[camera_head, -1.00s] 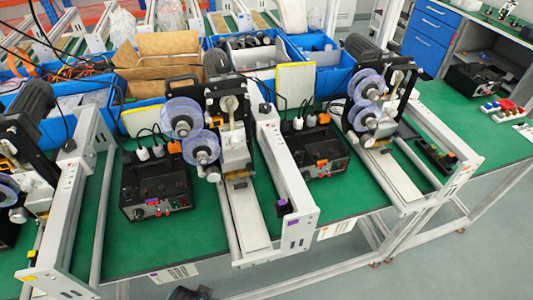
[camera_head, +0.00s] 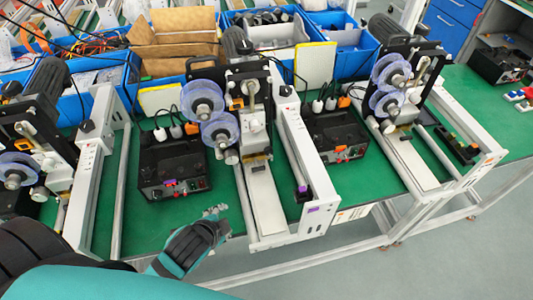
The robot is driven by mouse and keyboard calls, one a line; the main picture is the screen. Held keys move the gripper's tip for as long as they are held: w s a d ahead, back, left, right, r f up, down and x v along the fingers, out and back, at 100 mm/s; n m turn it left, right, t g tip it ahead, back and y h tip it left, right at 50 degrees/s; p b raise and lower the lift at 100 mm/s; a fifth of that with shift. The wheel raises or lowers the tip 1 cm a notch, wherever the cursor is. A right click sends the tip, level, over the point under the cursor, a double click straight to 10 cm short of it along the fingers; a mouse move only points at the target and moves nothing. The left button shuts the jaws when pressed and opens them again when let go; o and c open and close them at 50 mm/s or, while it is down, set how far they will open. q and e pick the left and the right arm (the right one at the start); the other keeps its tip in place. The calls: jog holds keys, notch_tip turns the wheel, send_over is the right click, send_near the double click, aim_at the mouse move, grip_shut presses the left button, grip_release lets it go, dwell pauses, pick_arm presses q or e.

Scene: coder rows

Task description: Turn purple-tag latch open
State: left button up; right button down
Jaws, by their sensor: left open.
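The middle coder machine (camera_head: 262,200) has a purple tag (camera_head: 313,209) on its front end plate and a small purple block (camera_head: 302,192) just above it on the rail. Which part there is the latch, and how it is turned, is too small to tell. My left gripper (camera_head: 215,211) is open and empty at the table's front edge. It is left of the middle machine's base and below the black control box (camera_head: 172,170), apart from both. My right gripper is not in view.
Another coder machine (camera_head: 88,180) stands at the left, close to my left arm, and one (camera_head: 415,160) at the right. A second black control box (camera_head: 335,135) sits between the middle and right machines. Blue bins (camera_head: 160,85) line the back. Green table shows between machines.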

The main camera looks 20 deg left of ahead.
pick_arm(q)
jog(key=w+r+m+t, duration=0.3)
jog(key=r+m, duration=0.2)
jog(key=m, duration=0.1)
jog(key=m+t+h, duration=0.2)
jog(key=m+t, duration=0.1)
jog(key=m, duration=0.5)
send_near(268, 153)
jog(key=p+x, duration=0.3)
jog(key=x, duration=0.5)
jog(key=shift+w+p, duration=0.25)
jog(key=shift+p, duration=0.1)
jog(key=shift+c, duration=0.7)
jog(key=shift+f, duration=0.1)
grip_shut()
